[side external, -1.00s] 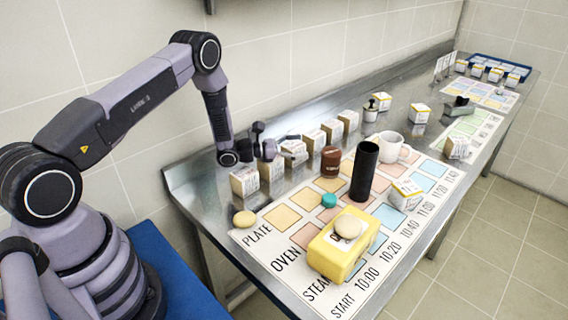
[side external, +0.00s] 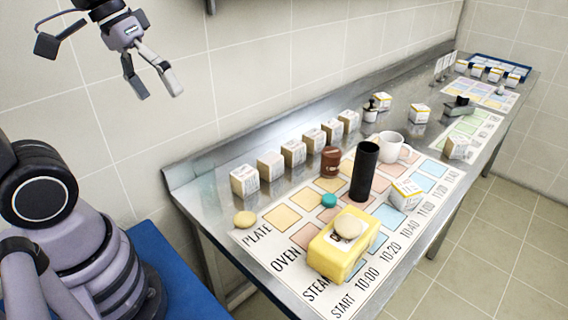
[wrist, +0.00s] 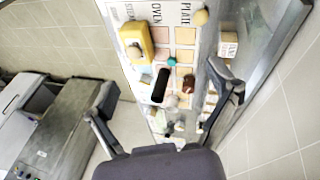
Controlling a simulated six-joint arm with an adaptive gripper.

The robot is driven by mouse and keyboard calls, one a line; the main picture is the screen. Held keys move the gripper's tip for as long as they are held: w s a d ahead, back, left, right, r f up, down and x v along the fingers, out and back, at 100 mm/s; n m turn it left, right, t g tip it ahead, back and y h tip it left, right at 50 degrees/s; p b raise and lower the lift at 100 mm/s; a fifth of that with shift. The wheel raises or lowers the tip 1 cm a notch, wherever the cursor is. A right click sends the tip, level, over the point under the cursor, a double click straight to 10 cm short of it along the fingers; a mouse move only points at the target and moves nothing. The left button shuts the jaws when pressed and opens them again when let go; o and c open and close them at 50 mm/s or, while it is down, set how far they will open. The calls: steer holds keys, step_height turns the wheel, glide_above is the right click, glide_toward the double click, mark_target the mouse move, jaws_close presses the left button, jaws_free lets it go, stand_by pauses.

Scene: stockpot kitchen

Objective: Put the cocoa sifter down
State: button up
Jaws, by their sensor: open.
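A brown-red canister (side external: 330,160), which looks like the cocoa sifter, stands upright on the steel table at the back edge of the printed mat (side external: 262,243). It also shows small in the wrist view (wrist: 189,83). My gripper (side external: 158,90) is high up at the upper left, in front of the tiled wall and well away from the canister. Its fingers are spread with nothing between them. In the wrist view my gripper (wrist: 165,84) also shows open, with the table far beyond the fingers.
A black cylinder (side external: 364,170) stands close to the canister, with a white mug (side external: 391,147) behind it. A yellow block (side external: 338,247) with a pale round piece on it sits in front. Several white boxes (side external: 270,165) line the back edge. The air around my gripper is clear.

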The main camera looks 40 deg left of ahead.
steer(key=s+a+m+t+y, duration=0.1)
steer(key=a, duration=0.1)
steer(key=s+a+r+m+t+y, duration=0.1)
steer(key=s+a, duration=0.1)
steer(key=shift+s+t+y, duration=0.3)
steer(key=shift+y, duration=0.1)
